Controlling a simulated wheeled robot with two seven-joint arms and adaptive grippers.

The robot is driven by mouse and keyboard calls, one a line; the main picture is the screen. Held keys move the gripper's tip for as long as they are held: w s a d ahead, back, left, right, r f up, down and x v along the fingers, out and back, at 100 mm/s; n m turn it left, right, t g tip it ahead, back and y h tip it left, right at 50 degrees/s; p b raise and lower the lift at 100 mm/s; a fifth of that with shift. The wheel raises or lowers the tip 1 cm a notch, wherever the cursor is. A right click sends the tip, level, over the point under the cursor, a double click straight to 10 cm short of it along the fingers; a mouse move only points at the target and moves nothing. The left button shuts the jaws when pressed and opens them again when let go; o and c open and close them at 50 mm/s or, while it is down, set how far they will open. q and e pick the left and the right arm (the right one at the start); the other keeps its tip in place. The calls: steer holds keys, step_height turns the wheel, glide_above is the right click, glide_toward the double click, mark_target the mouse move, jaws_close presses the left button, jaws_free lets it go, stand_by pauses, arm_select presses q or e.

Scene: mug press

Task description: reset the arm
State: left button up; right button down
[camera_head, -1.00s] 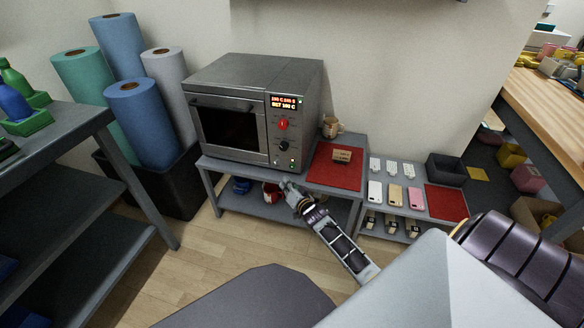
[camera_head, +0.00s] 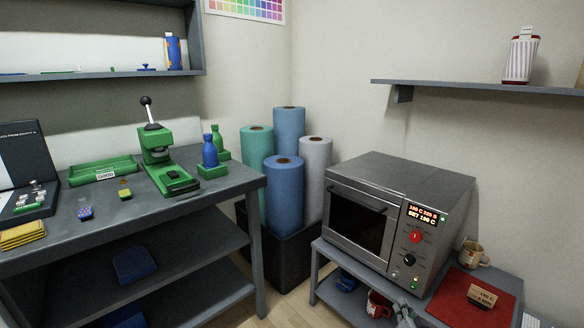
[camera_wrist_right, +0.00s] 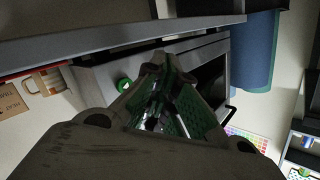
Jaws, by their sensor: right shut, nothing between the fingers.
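My right gripper (camera_head: 405,312) shows only in part at the bottom edge of the head view, in front of the oven table. In the right wrist view its fingers (camera_wrist_right: 160,95) are together with nothing between them, in front of the oven (camera_wrist_right: 100,75). The grey oven (camera_head: 392,222) stands on a grey table with its door shut and its red display lit. A beige mug (camera_head: 471,254) stands right of the oven, apart from my gripper. My left gripper is not in view.
A red mat (camera_head: 465,300) with a small cardboard sign (camera_head: 482,295) lies right of the oven. A red and white mug (camera_head: 378,304) is on the shelf below. Rolls (camera_head: 284,195) stand in a dark bin left of the oven. A green press (camera_head: 160,155) stands on the left table.

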steer(key=s+a+r+n+g+y, duration=0.25)
steer(key=s+a+n+g, duration=0.2)
steer(key=s+a, duration=0.45)
steer(key=s+a+r+n+g+y, duration=0.1)
steer(key=s+a+r+n+g, duration=0.2)
steer(key=s+a+n, duration=0.55)
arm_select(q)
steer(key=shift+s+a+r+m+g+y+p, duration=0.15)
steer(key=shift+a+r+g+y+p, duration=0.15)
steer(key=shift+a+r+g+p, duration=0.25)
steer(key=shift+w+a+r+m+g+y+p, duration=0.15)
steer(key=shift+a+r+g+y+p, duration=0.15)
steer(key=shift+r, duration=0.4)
arm_select(e)
steer(key=s+a+f+m+g, duration=0.1)
steer(key=s+a+f+m, duration=0.1)
steer(key=s, duration=0.4)
steer(key=s+a+f+m+g+y, duration=0.1)
steer(key=s+a+f+m+g, duration=0.1)
steer(key=s+a+f, duration=0.3)
steer(key=s+f, duration=0.1)
steer(key=s, duration=0.1)
steer(key=shift+s+a, duration=0.15)
steer(key=shift+s, duration=0.15)
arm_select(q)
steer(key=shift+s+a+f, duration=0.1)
arm_select(e)
steer(key=shift+f+g, duration=0.15)
steer(key=shift+g, duration=0.1)
